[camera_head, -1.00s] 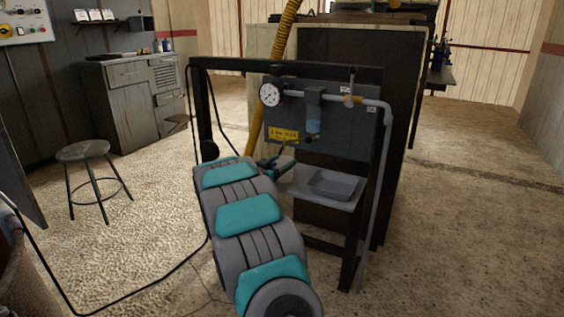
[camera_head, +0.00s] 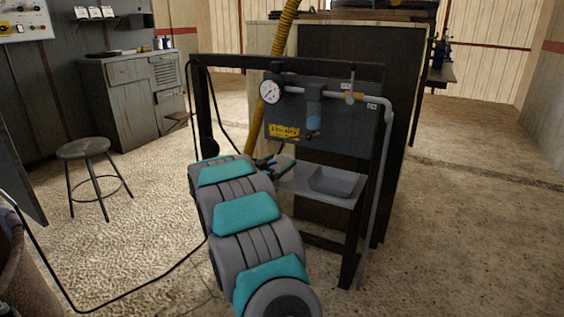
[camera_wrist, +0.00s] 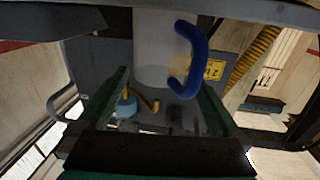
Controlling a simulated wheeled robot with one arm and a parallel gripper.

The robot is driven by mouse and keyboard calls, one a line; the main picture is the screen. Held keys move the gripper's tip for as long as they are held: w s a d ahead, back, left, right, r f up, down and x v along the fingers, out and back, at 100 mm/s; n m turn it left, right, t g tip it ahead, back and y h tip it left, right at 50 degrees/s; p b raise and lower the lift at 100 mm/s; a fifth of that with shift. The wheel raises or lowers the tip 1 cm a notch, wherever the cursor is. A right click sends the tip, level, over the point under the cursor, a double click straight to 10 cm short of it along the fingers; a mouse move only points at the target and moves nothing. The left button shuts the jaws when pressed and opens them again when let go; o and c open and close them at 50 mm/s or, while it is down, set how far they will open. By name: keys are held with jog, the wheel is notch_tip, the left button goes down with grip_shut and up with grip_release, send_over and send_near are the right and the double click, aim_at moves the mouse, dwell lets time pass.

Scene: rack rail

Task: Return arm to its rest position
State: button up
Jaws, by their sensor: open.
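My gripper (camera_head: 270,164) is at the far end of my grey and teal arm, in front of the rack's lower left part. It is small and partly hidden by my arm in the head view. In the wrist view my gripper (camera_wrist: 163,95) shows two dark green fingers spread apart, with nothing clearly held between them. Beyond them are a pale grey cylindrical surface (camera_wrist: 153,50) and a blue curved handle (camera_wrist: 186,60). I cannot tell the handle's distance from the fingers.
The dark rack frame (camera_head: 290,64) holds a gauge (camera_head: 271,91), a blue-grey filter (camera_head: 313,108) and a pipe with a yellow valve (camera_head: 354,97). A grey tray (camera_head: 337,184) is on its shelf. A stool (camera_head: 84,150) stands left. The floor at right is clear.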

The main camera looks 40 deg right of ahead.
jog(key=v, duration=0.6)
